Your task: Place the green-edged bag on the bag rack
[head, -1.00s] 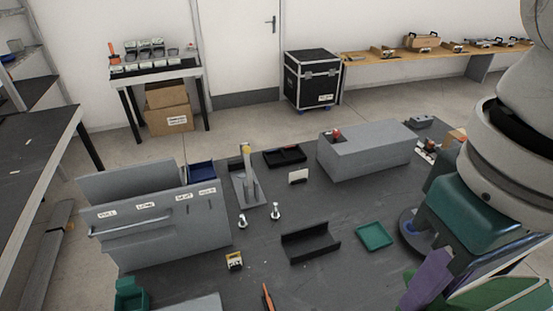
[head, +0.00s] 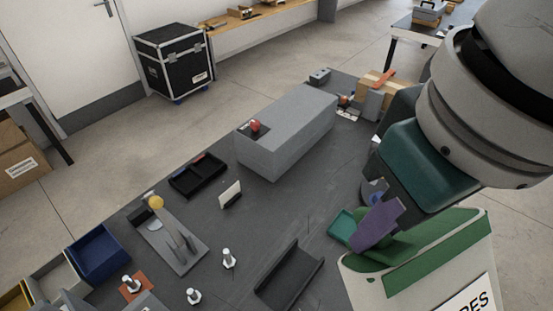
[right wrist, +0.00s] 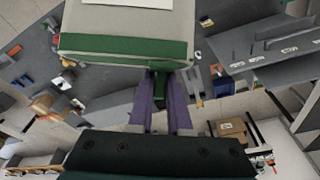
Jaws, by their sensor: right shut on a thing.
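The green-edged bag (head: 420,262) is pale grey with a green band and a white label, cut off by the lower right edge of the head view. My right gripper (head: 377,222), with purple fingers, is shut on it. In the right wrist view the bag (right wrist: 125,22) hangs across the top. The fingers (right wrist: 160,85) close on a green part at its edge. The bag appears held above the table; the gap cannot be told. No bag rack can be made out for certain. My left gripper is not in view.
The dark table (head: 225,277) carries a long grey box (head: 290,138), a black tray (head: 197,177), a stand with a yellow ball (head: 175,238), a black channel (head: 290,272), white bolts and a blue bin (head: 98,252). A black case (head: 172,62) stands on the floor behind.

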